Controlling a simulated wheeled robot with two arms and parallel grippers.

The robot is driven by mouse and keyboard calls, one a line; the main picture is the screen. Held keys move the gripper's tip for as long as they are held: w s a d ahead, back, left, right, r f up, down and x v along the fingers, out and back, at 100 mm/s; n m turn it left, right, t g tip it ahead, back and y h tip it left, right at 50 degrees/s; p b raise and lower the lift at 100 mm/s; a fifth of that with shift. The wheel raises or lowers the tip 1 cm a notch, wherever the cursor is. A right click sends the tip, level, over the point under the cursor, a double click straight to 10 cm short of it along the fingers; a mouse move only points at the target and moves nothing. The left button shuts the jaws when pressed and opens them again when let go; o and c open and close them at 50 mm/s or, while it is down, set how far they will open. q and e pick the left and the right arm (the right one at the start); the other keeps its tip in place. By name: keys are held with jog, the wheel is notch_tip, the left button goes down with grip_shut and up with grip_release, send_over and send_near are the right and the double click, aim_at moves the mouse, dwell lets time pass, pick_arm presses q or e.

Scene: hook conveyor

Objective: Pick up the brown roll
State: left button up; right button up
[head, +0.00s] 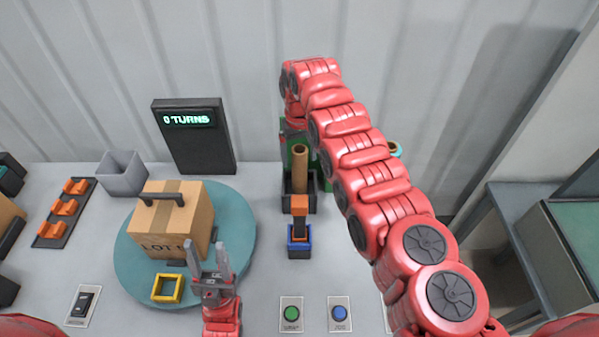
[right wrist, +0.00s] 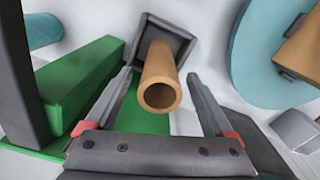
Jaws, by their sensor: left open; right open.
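The brown roll (head: 300,168) is a hollow tube standing upright in a dark square holder (head: 287,203) near the back of the table. In the right wrist view the roll (right wrist: 161,80) points its open end at the camera, and its base sits in the holder (right wrist: 183,45). My right gripper (right wrist: 160,82) is open, with one finger on each side of the roll and a visible gap to both. My left gripper (head: 211,258) is open and empty at the front of the turntable.
A cardboard box (head: 180,215) with a black handle stands on the teal turntable (head: 238,222), beside a yellow square frame (head: 167,288). A blue-based orange tool (head: 299,238) is in front of the roll. A green block (right wrist: 78,82) lies close beside my right gripper.

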notch_tip(320, 180, down, 3)
jog(key=shift+w+r, duration=0.1)
jog(key=shift+r, duration=0.1)
jog(key=shift+c, duration=0.6)
grip_shut()
jog(key=shift+r, duration=0.1)
